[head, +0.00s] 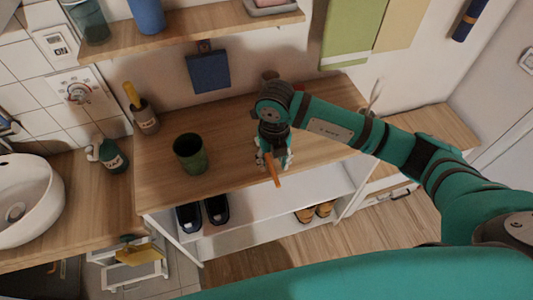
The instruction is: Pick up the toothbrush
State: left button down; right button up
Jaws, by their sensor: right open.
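A thin orange stick-like thing (274,176), which looks like the toothbrush, shows at the front edge of the wooden shelf top. My right gripper (273,160) points down over it, with its fingers apart on either side of its upper end. I cannot tell whether the fingers touch it. The gripper hides part of it. My left gripper is not in view.
A dark green cup (190,155) stands left of the gripper on the wooden top (230,115). A holder (146,118) with a yellow item and a soap bottle (110,155) stand further left, near the white sink (25,205). Shoes (188,218) sit on the shelf below.

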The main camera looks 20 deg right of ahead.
aim_at(273, 170)
notch_tip(273, 170, down, 4)
jog(key=shift+w+d+p, duration=0.1)
jog(key=shift+p, duration=0.3)
grip_shut()
jog(key=shift+r, duration=0.1)
